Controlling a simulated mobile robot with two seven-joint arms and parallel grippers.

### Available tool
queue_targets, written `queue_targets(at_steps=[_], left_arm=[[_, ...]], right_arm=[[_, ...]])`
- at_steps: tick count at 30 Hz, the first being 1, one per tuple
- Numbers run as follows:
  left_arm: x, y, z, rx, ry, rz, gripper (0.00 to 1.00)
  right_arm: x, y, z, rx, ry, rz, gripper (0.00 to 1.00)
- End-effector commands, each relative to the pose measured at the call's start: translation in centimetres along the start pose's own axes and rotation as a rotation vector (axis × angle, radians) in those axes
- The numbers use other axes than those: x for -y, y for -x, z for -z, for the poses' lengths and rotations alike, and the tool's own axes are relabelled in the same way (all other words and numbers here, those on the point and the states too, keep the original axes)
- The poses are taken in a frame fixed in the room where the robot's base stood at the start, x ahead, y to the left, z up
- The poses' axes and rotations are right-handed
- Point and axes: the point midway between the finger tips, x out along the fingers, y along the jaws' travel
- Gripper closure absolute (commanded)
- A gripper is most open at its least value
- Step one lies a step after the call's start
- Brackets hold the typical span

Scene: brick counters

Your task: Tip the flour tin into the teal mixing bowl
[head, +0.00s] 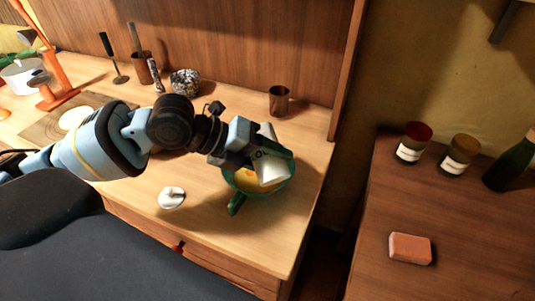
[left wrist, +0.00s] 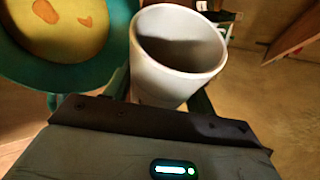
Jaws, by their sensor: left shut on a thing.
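The white flour tin (head: 269,171) with dark lettering is held tilted over the teal mixing bowl (head: 237,204). My left gripper (head: 264,151) is shut on the tin. In the left wrist view the open mouth of the tin (left wrist: 172,82) shows, with a grey, shaded inside; I cannot tell whether any flour is in it. The bowl (left wrist: 68,86) lies beside it at the upper left and holds something yellow with orange patches. The tin and gripper hide part of the bowl in the head view. My right gripper is not in view.
A white knobbed lid (head: 171,198) lies left of the bowl. Past a gap, the right counter holds two jars (head: 413,143) (head: 459,154), a dark bottle (head: 511,165) and an orange block (head: 410,248).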

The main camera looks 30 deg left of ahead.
Motion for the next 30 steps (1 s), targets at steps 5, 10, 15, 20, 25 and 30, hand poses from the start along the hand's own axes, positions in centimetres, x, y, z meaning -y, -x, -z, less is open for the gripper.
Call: queue_targets(at_steps=[5, 10, 15, 20, 25, 30], left_arm=[[-0.7, -0.6, 0.2, 0.073, -0.131, -0.059, 0.77], [-1.4, -1.1, 0.3, 0.152, -0.258, -0.121, 0.77], [-1.3, -0.5, -0.6, 0.241, -0.401, -0.186, 0.77], [-1.7, -0.5, -1.2, 0.316, -0.527, -0.246, 0.77], [-2.2, -0.5, -1.7, 0.385, -0.644, -0.305, 0.77], [-2.4, -0.5, -2.1, 0.434, -0.724, -0.343, 0.77]], right_arm=[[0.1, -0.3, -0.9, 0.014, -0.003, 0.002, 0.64], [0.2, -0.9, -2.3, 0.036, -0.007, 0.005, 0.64], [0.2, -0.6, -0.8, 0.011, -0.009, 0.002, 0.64], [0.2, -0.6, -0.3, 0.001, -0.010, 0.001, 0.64], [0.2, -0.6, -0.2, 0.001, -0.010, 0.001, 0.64], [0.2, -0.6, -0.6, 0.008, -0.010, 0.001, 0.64]])
